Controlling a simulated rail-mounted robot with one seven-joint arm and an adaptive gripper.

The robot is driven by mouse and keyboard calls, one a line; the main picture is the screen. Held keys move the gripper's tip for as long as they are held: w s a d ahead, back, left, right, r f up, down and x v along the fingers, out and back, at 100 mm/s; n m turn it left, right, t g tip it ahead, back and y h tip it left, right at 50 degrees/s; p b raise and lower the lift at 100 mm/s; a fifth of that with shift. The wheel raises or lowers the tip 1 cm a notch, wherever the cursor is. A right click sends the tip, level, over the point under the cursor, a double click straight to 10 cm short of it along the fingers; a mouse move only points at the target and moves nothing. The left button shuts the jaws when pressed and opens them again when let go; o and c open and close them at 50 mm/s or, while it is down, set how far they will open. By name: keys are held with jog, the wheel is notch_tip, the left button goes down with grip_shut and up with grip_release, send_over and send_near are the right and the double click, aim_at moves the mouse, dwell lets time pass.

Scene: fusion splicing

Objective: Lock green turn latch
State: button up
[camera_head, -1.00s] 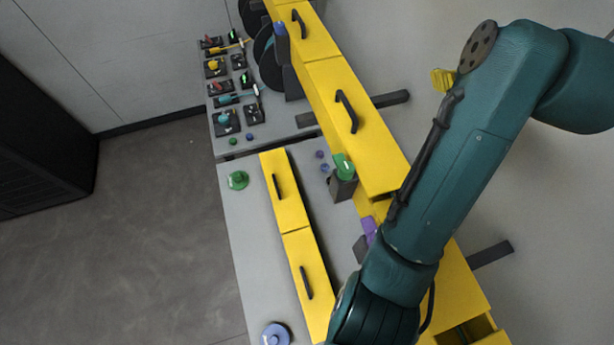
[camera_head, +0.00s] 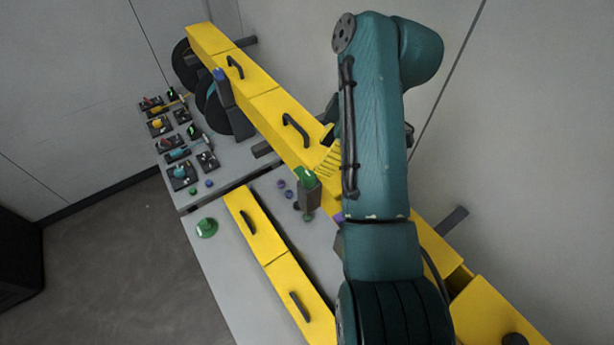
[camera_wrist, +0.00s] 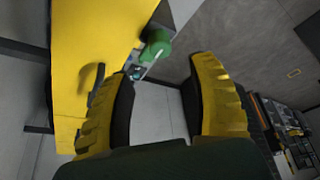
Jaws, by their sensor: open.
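The green turn latch (camera_head: 307,178) sits on top of a dark upright post beside the yellow drawer row in the head view. A smaller green part shows low on that post. In the wrist view a green rounded piece with a pale line (camera_wrist: 157,45) lies beyond my fingertips, toward the upper middle; it appears to be the latch. My gripper (camera_wrist: 165,72) is open and empty, its yellow ribbed fingers wide apart. It does not touch the green piece. In the head view only a ribbed yellow finger shows beside my arm, close to the latch; my arm hides the rest.
A long yellow drawer row (camera_head: 278,112) with black handles runs along the bench. A lower yellow drawer pair (camera_head: 262,240) stands in front. A green knob (camera_head: 207,228) and several small switch blocks (camera_head: 182,175) sit at left. A dark post with a blue top (camera_head: 222,88) stands farther back.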

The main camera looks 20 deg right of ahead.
aim_at(310, 175)
jog(key=p+x, duration=0.2)
jog(key=x, duration=0.7)
grip_shut()
